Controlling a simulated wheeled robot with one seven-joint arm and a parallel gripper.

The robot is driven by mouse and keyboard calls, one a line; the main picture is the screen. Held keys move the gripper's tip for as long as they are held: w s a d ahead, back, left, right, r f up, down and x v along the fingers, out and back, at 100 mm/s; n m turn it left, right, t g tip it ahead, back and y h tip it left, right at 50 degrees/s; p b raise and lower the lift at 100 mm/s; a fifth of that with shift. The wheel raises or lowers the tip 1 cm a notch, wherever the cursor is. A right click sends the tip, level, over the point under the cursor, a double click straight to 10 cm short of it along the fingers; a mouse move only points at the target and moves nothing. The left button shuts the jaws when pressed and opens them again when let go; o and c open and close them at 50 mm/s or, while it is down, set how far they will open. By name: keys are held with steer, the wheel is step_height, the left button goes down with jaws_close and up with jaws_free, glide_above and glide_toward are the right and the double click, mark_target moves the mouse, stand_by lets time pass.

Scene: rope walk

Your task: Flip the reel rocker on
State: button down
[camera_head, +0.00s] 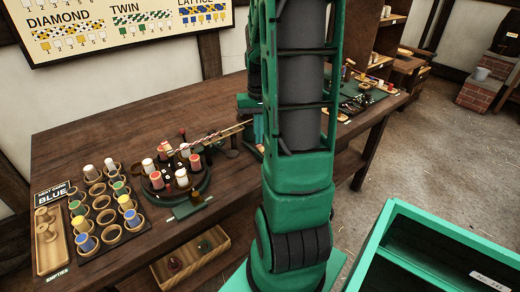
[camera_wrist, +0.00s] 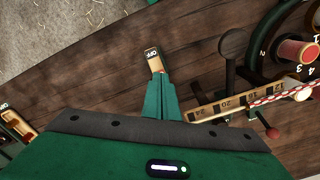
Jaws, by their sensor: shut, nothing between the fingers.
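In the wrist view, a small rocker switch (camera_wrist: 153,57) with a black OFF label sits on the dark wooden bench top. My gripper (camera_wrist: 163,84) is shut and empty, its green fingertips at the lower end of this rocker. Whether they touch it or hover just above, I cannot tell. A second switch (camera_wrist: 16,124) with an OFF label is partly visible at the left edge. No label in view reads "reel", so I cannot tell by name which is the reel rocker. In the head view my arm hides this spot.
A ruler-like strip (camera_wrist: 235,100), a striped rope (camera_wrist: 270,95) and a dark-knobbed lever (camera_wrist: 230,50) lie right of my fingers. The round bobbin carrier (camera_head: 175,185) and cup board (camera_head: 105,205) stand on the bench (camera_head: 90,130). A green bin (camera_head: 430,235) stands at right.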

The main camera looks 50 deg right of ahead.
steer(key=shift+f, duration=0.8)
step_height(320, 180, up, 8)
stand_by(1.3)
stand_by(0.4)
steer(key=s+a+r+n, duration=0.1)
steer(key=s+a+n, duration=0.1)
steer(key=s+a, duration=1.1)
steer(key=a, duration=0.3)
steer(key=shift+s+a+r, duration=0.2)
steer(key=shift+s+a, duration=0.1)
steer(key=shift+s, duration=0.05)
